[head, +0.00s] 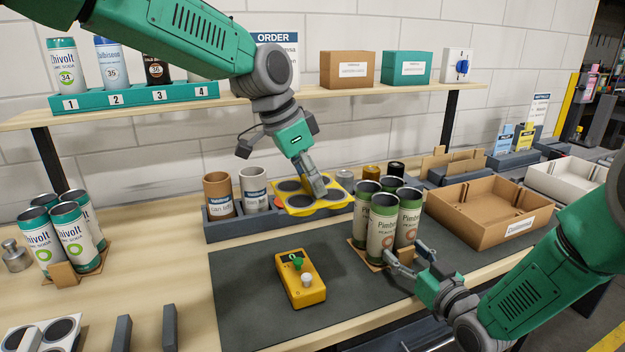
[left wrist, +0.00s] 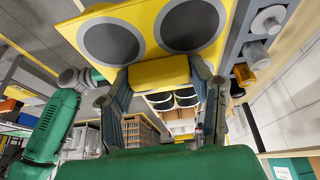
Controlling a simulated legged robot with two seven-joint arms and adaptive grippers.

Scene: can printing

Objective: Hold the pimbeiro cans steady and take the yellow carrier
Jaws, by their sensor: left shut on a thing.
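The yellow carrier (head: 300,208) is a flat plate with round dark openings, at the grey rack behind the mat. My left gripper (head: 316,190) reaches down from above and is shut on its yellow tab, which fills the space between the fingers in the left wrist view (left wrist: 160,74). I cannot tell whether the carrier touches the rack. The pimbeiro cans (head: 382,226) stand upright in a tight group on a brown base on the mat. My right gripper (head: 408,256) is low at their front right, fingers apart beside the base; whether they press on anything is unclear.
A yellow control box (head: 300,278) with green and white knobs lies on the dark mat (head: 245,290). Chivolt cans (head: 62,236) stand at the left. Printed cups (head: 218,192) stand in the rack (head: 240,228). A brown open box (head: 478,230) is at the right. A shelf (head: 290,94) runs above.

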